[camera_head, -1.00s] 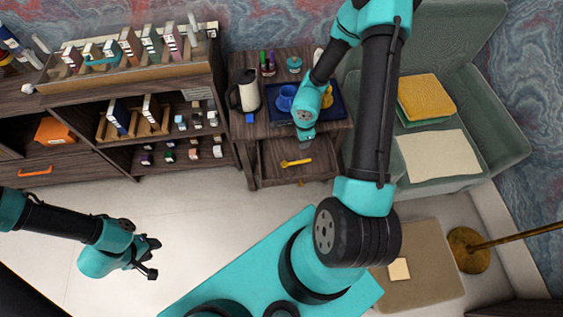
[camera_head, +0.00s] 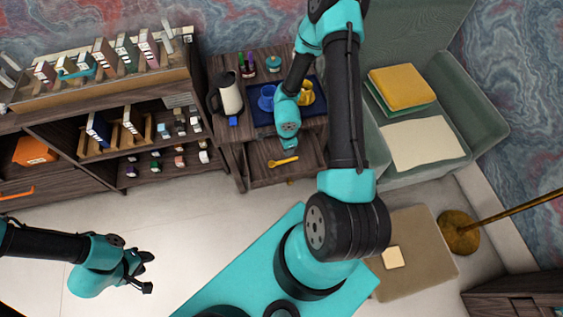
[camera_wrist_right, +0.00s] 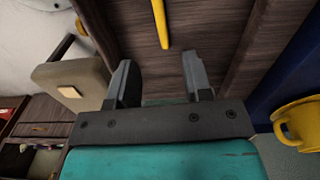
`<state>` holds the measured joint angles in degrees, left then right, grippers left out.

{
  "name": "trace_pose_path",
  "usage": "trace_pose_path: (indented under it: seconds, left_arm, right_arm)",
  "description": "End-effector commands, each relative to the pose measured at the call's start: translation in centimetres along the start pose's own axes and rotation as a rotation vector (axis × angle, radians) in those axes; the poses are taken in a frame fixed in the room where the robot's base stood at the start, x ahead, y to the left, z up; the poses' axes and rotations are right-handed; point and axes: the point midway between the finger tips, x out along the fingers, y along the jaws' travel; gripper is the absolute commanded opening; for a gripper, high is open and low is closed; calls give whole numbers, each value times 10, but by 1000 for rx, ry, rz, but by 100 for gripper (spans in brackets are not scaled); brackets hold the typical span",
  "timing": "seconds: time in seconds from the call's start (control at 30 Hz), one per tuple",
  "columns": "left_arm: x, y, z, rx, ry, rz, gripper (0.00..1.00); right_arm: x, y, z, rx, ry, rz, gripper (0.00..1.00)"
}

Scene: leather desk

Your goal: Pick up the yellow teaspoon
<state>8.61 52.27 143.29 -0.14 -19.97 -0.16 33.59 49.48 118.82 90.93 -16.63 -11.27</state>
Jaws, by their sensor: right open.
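The yellow teaspoon (camera_head: 283,161) lies in the open drawer (camera_head: 262,174) of the small side table. In the right wrist view the spoon's handle (camera_wrist_right: 160,22) lies on the drawer's wooden floor, beyond and between my fingertips. My right gripper (camera_wrist_right: 155,75) is open and empty, apart from the spoon. In the head view the right gripper (camera_head: 290,146) is mostly hidden under its wrist, just above the drawer and close to the spoon. My left gripper (camera_head: 146,272) is open and empty, over the floor at the lower left.
A blue tray (camera_head: 262,108) on the side table (camera_head: 226,130) holds a blue cup (camera_head: 266,97) and a yellow cup (camera_head: 306,93). A kettle (camera_head: 228,97) stands left of it. A green armchair (camera_head: 480,110) is at the right. Shelves stand at the left.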

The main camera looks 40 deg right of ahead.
Motion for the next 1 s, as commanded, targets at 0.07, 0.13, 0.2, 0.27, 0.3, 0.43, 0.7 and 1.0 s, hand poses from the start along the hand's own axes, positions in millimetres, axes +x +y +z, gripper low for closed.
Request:
trace_pose_path:
  seconds: [0.07,0.13,0.2,0.27,0.3,0.43,0.7,1.0]
  left_arm:
    - [0,0,0,0,0,0,39]
    - [0,0,0,0,0,0,39]
    - [0,0,0,0,0,0,39]
    - [0,0,0,0,0,0,39]
    - [0,0,0,0,0,0,39]
    - [0,0,0,0,0,0,39]
    - [0,0,0,0,0,0,39]
    - [0,0,0,0,0,0,39]
  right_arm:
    - [12,1,1,-2,-1,3,46]
    - [22,1,1,-1,-1,3,46]
    - [31,1,0,-1,-1,2,46]
    - [39,1,1,-1,-1,3,46]
    - [44,1,0,-1,-1,2,46]
    - [54,0,0,0,-1,1,46]
    - [56,0,0,0,-1,0,46]
    - [69,0,0,0,-1,2,46]
